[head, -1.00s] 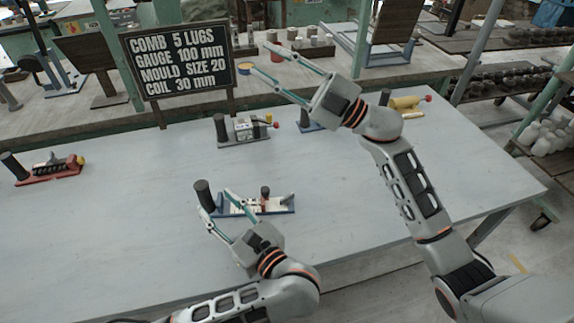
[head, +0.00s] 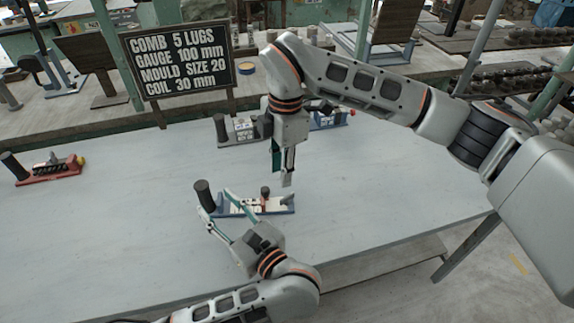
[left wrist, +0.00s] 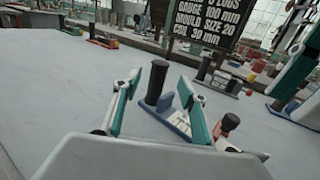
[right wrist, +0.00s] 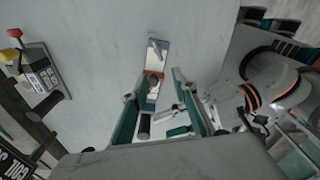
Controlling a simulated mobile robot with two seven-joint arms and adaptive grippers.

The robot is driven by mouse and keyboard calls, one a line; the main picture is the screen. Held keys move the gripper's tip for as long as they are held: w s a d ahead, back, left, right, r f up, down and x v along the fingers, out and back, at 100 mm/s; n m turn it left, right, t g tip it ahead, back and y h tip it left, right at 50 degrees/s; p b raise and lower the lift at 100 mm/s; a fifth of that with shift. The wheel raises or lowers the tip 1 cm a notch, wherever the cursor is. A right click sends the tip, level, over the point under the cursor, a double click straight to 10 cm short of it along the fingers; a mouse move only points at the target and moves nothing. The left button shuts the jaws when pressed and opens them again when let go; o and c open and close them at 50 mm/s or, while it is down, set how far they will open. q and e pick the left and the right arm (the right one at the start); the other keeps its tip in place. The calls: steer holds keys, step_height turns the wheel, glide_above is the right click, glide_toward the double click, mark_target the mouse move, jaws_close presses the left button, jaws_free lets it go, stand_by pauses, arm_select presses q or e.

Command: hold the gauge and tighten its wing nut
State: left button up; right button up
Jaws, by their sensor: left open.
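The gauge (head: 268,207) lies on the table, with a blue base, white scale plate and upright black handle (head: 204,194). A red slider with a small dark knob (head: 265,191) stands on it; the wing shape is too small to make out. My left gripper (head: 216,207) is open at the handle, which shows between its fingers in the left wrist view (left wrist: 157,85). My right gripper (head: 285,183) points down above the gauge, apart from it. In the right wrist view its fingers (right wrist: 150,98) are spread, with the gauge (right wrist: 157,52) beyond them.
A red-based tool (head: 50,168) lies at the left of the table. A grey-based tool (head: 238,132) and a blue-based one (head: 328,121) stand behind, partly hidden by my right arm. A black sign (head: 178,60) stands at the back.

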mark_target(205, 191)
arm_select(q)
steer(key=shift+w+a, duration=0.15)
steer(key=shift+x, duration=3.65)
arm_select(e)
steer(key=shift+w+d+m+h, duration=0.3)
steer(key=shift+d+h, duration=0.1)
steer(key=shift+d, duration=0.3)
arm_select(q)
jaws_close()
arm_select(e)
steer(key=shift+c, duration=0.7)
steer(key=shift+r, duration=0.1)
